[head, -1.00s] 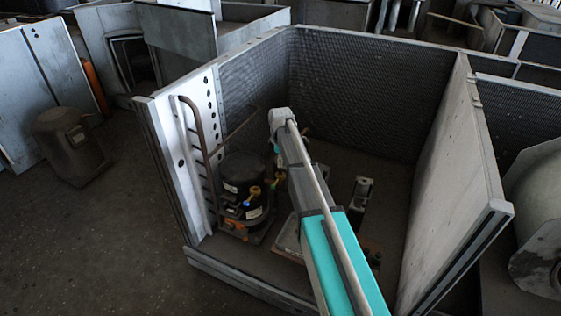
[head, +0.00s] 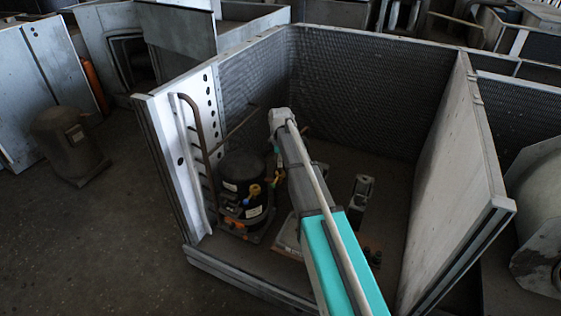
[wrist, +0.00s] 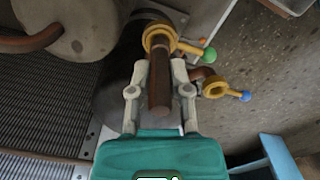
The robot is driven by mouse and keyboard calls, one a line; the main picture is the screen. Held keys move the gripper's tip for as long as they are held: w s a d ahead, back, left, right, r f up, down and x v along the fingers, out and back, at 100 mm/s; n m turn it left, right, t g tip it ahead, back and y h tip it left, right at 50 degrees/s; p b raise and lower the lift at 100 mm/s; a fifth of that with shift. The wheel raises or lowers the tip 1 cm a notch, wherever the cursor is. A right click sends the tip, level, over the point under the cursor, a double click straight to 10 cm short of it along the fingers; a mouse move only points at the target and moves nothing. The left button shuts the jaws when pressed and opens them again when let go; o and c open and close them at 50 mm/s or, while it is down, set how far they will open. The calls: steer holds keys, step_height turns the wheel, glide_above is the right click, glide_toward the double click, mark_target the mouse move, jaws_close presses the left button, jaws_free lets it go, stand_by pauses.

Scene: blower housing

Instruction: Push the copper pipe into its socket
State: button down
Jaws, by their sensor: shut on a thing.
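The copper pipe (wrist: 159,92) is a short brown rod between the two pale fingers of my gripper (wrist: 160,72), which is shut on it in the wrist view. Its far end meets a yellow ring fitting (wrist: 158,36) with a green-knobbed handle. How deep it sits there I cannot tell. A second yellow ring (wrist: 213,88) with a blue knob is to the right, by another copper stub. The black compressor (head: 238,166) stands left of the arm, with a yellow fitting (head: 254,190) in front.
A metal housing surrounds the work, with a perforated left panel (head: 181,130), mesh back walls (head: 345,85) and a tall right panel (head: 455,190). A bent copper tube (head: 199,130) rises along the left panel. A small metal bracket (head: 362,190) stands right of my arm.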

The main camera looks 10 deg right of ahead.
steer(key=shift+f+b, duration=0.6)
steer(key=shift+b, duration=0.05)
stand_by(1.1)
stand_by(0.5)
steer(key=shift+c, duration=2.4)
jaws_free()
steer(key=o, duration=0.5)
steer(key=shift+r+p, duration=3.5)
steer(key=shift+p, duration=0.05)
